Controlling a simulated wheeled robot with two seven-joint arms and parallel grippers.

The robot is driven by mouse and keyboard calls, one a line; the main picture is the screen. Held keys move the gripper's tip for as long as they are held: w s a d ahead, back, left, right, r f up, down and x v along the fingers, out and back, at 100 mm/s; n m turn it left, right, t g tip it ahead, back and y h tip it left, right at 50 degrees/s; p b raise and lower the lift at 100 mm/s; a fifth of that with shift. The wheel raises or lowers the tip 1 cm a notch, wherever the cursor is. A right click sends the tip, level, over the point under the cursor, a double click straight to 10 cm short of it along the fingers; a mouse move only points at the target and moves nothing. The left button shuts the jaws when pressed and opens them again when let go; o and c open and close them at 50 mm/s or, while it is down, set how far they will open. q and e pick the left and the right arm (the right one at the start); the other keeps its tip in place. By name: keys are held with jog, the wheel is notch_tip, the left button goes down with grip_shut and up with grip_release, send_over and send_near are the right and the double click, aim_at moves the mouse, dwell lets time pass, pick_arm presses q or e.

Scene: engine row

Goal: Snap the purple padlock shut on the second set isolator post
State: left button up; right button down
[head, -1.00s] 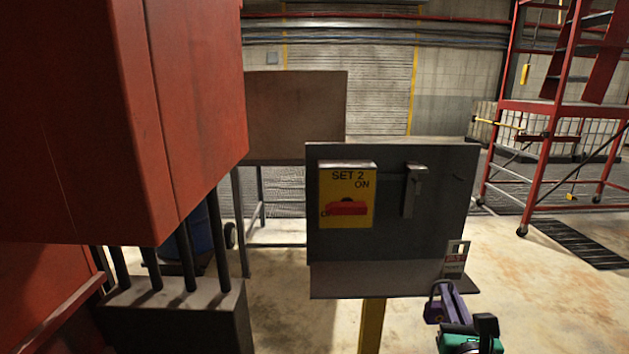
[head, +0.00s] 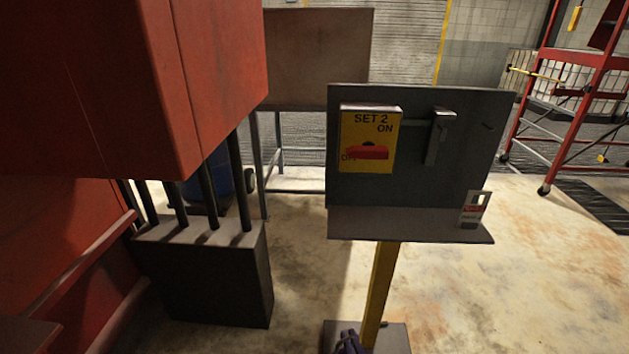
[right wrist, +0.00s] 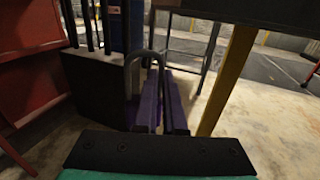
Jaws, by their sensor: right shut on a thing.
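The purple padlock (right wrist: 150,106) stands ahead of my right gripper (right wrist: 164,128) in the right wrist view, with its grey shackle arching upward. My right gripper is shut on it. I cannot tell whether the shackle is latched. The second set isolator (head: 370,139) is a yellow SET 2 plate with a red handle lying level. A grey metal fitting (head: 438,138) sticks out to its right. My left gripper is not seen.
The grey panel (head: 415,190) has a shelf along its bottom and stands on a yellow post (head: 383,285). A large red cabinet (head: 130,90) fills the left.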

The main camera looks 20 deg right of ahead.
jog(key=w+d+r+m+g+h, duration=0.1)
jog(key=d+r+m+h, duration=0.5)
jog(key=d+r, duration=1.5)
jog(key=g+h, duration=0.1)
jog(key=h, duration=0.2)
jog(key=shift+w+d, duration=0.3)
jog(key=shift+w, duration=0.1)
